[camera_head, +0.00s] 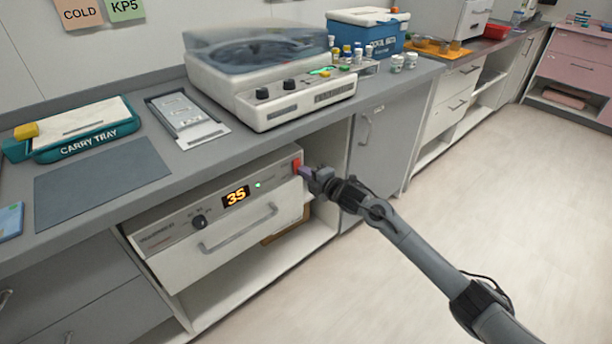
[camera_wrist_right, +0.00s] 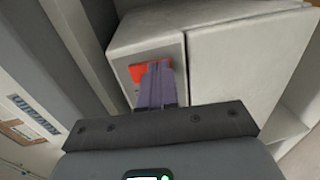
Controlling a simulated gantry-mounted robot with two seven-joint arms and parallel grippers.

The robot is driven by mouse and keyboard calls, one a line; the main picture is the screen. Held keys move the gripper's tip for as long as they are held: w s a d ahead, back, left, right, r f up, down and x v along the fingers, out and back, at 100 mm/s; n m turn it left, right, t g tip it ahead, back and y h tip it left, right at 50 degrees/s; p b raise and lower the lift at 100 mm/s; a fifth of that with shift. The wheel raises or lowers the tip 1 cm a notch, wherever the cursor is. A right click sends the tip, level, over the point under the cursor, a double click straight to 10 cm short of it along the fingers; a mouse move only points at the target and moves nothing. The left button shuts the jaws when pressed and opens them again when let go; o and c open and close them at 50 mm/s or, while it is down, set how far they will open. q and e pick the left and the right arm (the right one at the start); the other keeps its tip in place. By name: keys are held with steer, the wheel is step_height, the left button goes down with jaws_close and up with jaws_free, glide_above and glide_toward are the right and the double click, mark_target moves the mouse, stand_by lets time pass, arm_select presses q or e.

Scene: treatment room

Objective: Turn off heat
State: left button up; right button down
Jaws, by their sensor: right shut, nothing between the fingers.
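The heating unit (camera_head: 165,240) is a white drawer-like box under the counter, with a lit orange display (camera_head: 235,197) reading 35, a small green light and a black knob (camera_head: 199,222). A red switch (camera_head: 297,166) sits at the right end of its front panel. My right gripper (camera_head: 305,172) is shut and empty, with its fingertips at the red switch. In the right wrist view the purple-grey fingers (camera_wrist_right: 157,84) overlap the red switch (camera_wrist_right: 138,72) and hide part of it; I cannot tell whether they touch it. My left gripper is not in view.
On the counter stand a carry tray (camera_head: 75,150), a flat grey case (camera_head: 187,119), a machine with a clear lid (camera_head: 280,112) and a blue cooler box (camera_head: 367,36). The unit's handle (camera_head: 238,230) juts out in front. The floor (camera_head: 480,190) at right is clear.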

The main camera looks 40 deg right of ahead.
stand_by(0.3)
steer(key=shift+w+f, duration=0.15)
steer(key=shift+f, duration=0.05)
steer(key=s+f+p, duration=0.2)
steer(key=s+p, duration=0.5)
steer(key=s, duration=0.6)
steer(key=shift+s+d, duration=0.25)
steer(key=shift+s, duration=0.15)
